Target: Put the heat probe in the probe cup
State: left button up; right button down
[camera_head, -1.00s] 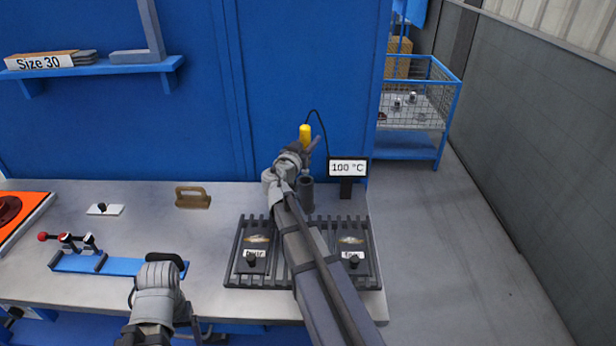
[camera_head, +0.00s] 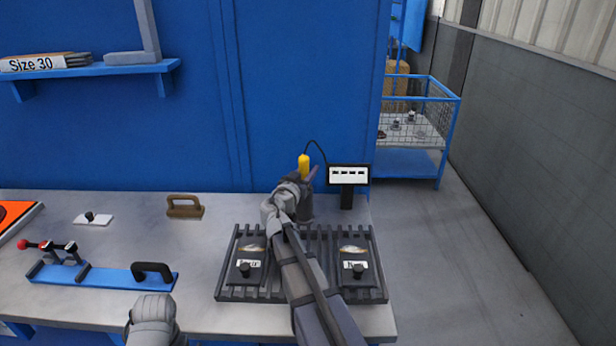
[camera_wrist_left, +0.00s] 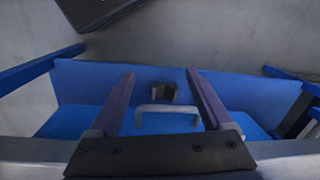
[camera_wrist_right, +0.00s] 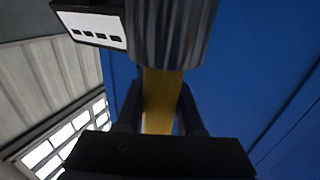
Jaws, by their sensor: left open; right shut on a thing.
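The heat probe's yellow handle (camera_head: 304,166) stands upright near the back edge of the bench, with a black cable arching to the display. My right gripper (camera_head: 308,178) is shut on the probe; the right wrist view shows the yellow handle (camera_wrist_right: 162,100) between its fingers. The probe cup (camera_head: 304,208), a dark grey cylinder, is directly under the gripper and mostly hidden by it. It fills the top of the right wrist view (camera_wrist_right: 170,30), overlapping the handle. How deep the tip sits is hidden. My left gripper (camera_wrist_left: 160,85) is open and empty near the front of the bench.
The display (camera_head: 349,175) beside the cup reads dashes. Two dark plates with knobs sit on the slatted rack (camera_head: 320,293) in front of the cup. The bench's middle is clear.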

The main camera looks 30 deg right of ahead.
jog(key=shift+r, duration=0.1)
jog(key=c, duration=0.5)
grip_release()
jog(key=shift+c, duration=0.2)
jog(key=shift+r, duration=0.15)
jog(key=v, duration=1.2)
